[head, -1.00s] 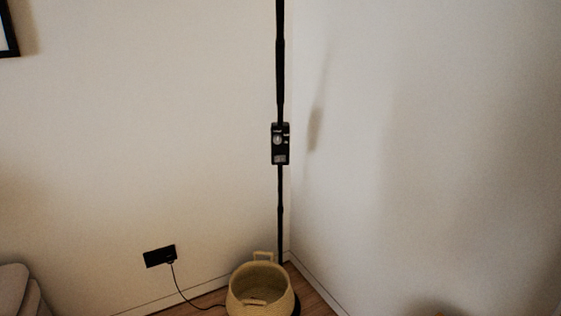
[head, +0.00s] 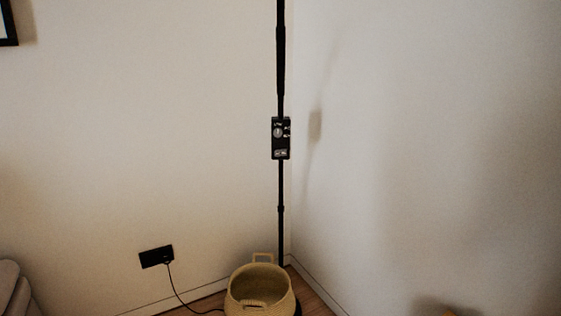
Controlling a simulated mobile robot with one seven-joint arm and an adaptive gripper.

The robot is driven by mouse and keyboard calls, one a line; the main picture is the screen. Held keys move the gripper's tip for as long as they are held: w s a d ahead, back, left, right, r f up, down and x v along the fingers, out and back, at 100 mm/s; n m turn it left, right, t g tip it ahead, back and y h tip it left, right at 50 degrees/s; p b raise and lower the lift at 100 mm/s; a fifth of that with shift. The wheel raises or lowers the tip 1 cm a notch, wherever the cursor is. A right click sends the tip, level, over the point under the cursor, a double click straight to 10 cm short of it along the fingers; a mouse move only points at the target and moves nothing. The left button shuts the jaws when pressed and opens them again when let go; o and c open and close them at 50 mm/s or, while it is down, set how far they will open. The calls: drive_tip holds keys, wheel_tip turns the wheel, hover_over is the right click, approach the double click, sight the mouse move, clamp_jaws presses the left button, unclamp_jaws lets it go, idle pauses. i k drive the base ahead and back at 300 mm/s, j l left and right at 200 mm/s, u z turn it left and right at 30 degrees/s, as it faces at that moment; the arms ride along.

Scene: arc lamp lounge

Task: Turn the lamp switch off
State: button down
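The lamp's black pole (head: 281,60) stands upright in the corner of the room. A small black control box (head: 281,138) is fixed on the pole at mid-height. It carries a round pale knob (head: 278,132), small light marks to the right of it, and a pale label or switch (head: 281,153) near its bottom. The switch's position is too small to tell. The lamp head is out of view above. My gripper is not in view.
A woven basket (head: 232,298) with handles stands on the wooden floor at the pole's foot. A cord (head: 177,292) runs from a black wall outlet (head: 156,256) toward the basket. A pale piece of furniture (head: 12,290) is at lower left. The space before the box looks clear.

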sight(278, 153)
drive_tip(key=i+j+u, duration=0.1)
drive_tip(key=i+u, duration=0.25)
drive_tip(key=i, duration=1.15)
